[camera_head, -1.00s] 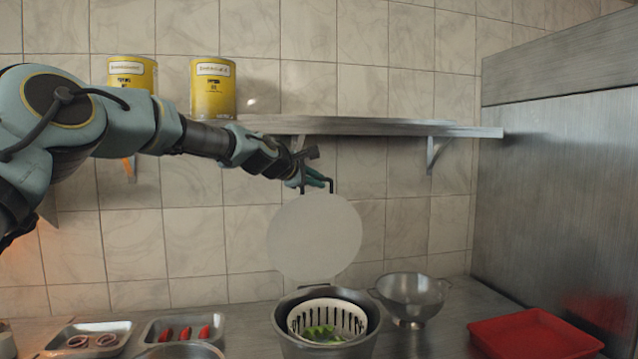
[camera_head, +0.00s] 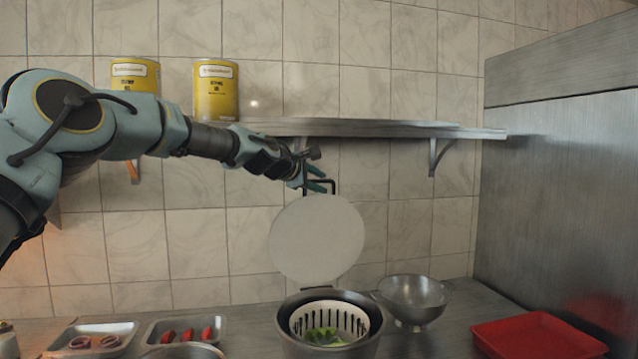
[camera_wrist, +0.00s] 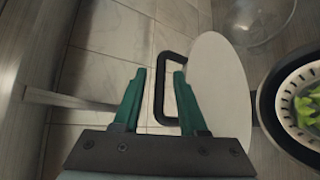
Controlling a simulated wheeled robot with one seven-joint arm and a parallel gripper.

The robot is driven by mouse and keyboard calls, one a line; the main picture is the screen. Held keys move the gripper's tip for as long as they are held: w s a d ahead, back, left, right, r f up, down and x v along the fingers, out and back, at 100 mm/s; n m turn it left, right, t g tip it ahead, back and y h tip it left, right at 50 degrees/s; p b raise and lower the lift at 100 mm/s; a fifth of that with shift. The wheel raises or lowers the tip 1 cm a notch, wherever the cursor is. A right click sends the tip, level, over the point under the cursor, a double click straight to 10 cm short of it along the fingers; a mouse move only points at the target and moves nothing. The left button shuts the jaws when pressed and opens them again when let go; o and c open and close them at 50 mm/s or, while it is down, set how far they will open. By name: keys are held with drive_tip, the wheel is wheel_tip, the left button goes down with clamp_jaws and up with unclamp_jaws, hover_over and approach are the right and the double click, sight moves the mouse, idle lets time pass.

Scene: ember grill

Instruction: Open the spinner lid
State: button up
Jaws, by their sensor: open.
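The spinner lid (camera_head: 316,240) is a pale round disc that stands upright, tilted up at the back of the spinner. Its dark handle (camera_head: 320,187) is at the top edge. The spinner (camera_head: 330,344) is a dark grey pot holding a white slotted basket (camera_head: 357,322) with green leaves inside. My gripper (camera_head: 318,180) is open beside the handle, at the lid's top. In the wrist view, my gripper (camera_wrist: 159,75) has its fingers apart, with one bar of the lid's handle (camera_wrist: 163,88) showing between them. The lid (camera_wrist: 220,80) shows just right of the fingers.
A metal shelf (camera_head: 400,130) with yellow cans (camera_head: 215,92) runs close above my gripper. A steel colander (camera_head: 413,298) stands right of the spinner. A red tray (camera_head: 540,335) is at the far right. Trays with red peppers (camera_head: 187,334) and onion rings (camera_head: 95,342) are at the left.

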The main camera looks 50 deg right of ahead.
drive_tip(key=shift+f, duration=0.1)
drive_tip(key=b+v, duration=0.6)
drive_tip(key=v, duration=0.5)
idle(0.3)
